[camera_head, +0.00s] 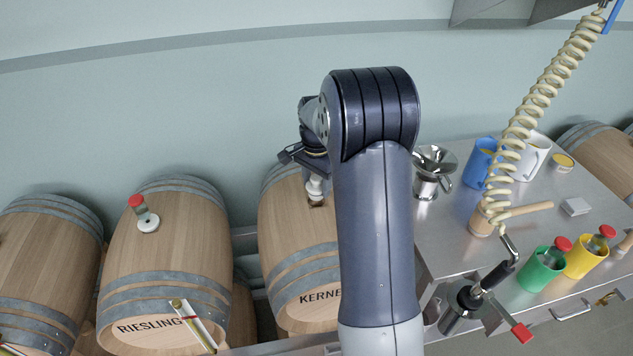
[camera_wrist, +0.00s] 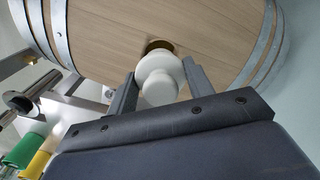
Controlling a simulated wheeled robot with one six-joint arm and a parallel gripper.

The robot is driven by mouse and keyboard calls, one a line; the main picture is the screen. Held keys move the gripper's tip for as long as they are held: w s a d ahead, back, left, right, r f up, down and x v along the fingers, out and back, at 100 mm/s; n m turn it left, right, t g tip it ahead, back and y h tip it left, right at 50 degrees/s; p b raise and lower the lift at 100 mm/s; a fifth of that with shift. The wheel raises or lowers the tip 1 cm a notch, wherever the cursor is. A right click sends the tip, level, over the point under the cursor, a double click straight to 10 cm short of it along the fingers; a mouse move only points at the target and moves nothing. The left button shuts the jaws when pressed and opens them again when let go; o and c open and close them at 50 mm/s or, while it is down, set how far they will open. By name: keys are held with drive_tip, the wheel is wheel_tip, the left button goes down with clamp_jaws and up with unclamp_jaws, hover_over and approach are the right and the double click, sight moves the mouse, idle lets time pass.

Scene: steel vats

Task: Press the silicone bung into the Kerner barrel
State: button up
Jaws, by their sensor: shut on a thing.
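The Kerner barrel (camera_head: 303,255) lies on its side in the middle of the head view, its label partly hidden behind my arm. It also fills the upper part of the wrist view (camera_wrist: 215,27). My gripper (camera_head: 315,176) is over the top of this barrel. In the wrist view my gripper (camera_wrist: 158,82) is shut on the white silicone bung (camera_wrist: 160,78). The bung also shows below my gripper in the head view (camera_head: 315,187). The dark round bung hole (camera_wrist: 160,45) shows just beyond the bung. I cannot tell whether the bung touches the hole.
A steel table (camera_head: 430,235) at right holds a steel funnel (camera_head: 433,175), blue jug (camera_head: 481,163), green cup (camera_head: 541,270) and yellow cup (camera_head: 586,260). A coiled hose (camera_head: 535,95) hangs above it.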

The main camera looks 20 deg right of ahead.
drive_tip(key=shift+f+b, duration=1.35)
drive_tip(key=shift+f, duration=0.75)
drive_tip(key=o, duration=1)
drive_tip(key=shift+s+f, duration=0.1)
drive_tip(key=shift+f, duration=0.05)
drive_tip(key=shift+o, duration=0.2)
drive_tip(key=r, duration=0.7)
drive_tip(key=r+b, duration=0.1)
drive_tip(key=r, duration=0.3)
drive_tip(key=shift+w+a+r, duration=0.15)
drive_tip(key=shift+w+r, duration=0.15)
drive_tip(key=shift+c, duration=0.4)
